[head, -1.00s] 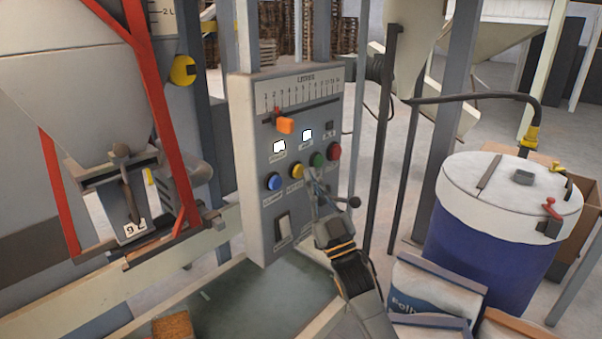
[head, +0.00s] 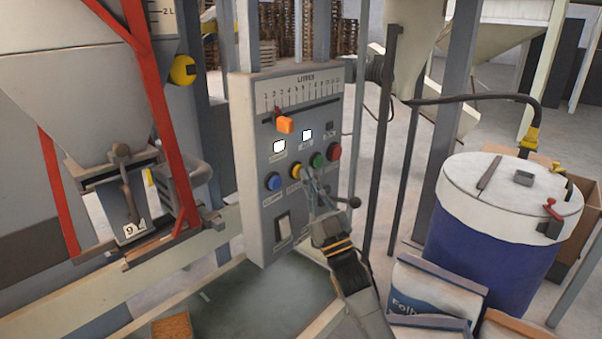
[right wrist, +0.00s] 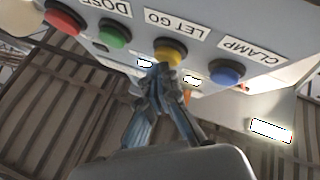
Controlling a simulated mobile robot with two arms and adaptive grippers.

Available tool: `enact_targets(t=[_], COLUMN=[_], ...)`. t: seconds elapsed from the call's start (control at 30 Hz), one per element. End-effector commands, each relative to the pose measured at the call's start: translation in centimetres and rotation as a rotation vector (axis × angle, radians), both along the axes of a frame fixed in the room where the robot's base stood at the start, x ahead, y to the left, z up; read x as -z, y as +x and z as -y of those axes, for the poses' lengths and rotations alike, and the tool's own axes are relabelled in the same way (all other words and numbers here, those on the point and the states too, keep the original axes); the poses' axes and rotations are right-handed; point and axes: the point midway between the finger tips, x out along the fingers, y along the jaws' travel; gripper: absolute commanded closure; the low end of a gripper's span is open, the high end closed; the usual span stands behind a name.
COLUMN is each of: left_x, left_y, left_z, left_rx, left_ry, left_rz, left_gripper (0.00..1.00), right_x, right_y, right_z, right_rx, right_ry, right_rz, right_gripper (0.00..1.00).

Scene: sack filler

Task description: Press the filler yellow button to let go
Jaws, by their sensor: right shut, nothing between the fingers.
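The yellow button (head: 295,171) sits on the grey control panel (head: 255,130), between a blue button (head: 273,181) and a green button (head: 317,160). In the right wrist view the yellow button (right wrist: 170,50) is under the label LET GO. My right gripper (head: 309,177) is shut and empty, its fingers pointing at the panel. In the right wrist view its fingertips (right wrist: 160,72) overlap the lower edge of the yellow button. I cannot tell whether they touch it. My left gripper is not in view.
A red button (head: 334,151) is right of the green one. A hopper (head: 60,100) with red struts stands left. A blue drum (head: 480,240) and sacks (head: 425,290) stand right.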

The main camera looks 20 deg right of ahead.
Motion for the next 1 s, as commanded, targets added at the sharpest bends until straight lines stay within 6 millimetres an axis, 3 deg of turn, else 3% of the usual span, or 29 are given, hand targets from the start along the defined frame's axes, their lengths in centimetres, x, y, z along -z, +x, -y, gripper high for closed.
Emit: enact_targets(t=[0.57,1.0], left_x=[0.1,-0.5], left_y=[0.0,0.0], left_z=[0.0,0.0], left_rx=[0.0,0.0], left_ry=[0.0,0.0], left_rz=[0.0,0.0], left_gripper=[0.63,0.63], right_x=[0.0,0.1], right_y=[0.3,-1.4], right_z=[-0.1,0.6], right_rx=[0.0,0.001], right_ry=[0.0,-0.001], right_rz=[-0.002,-0.001], right_gripper=[1.0,1.0])
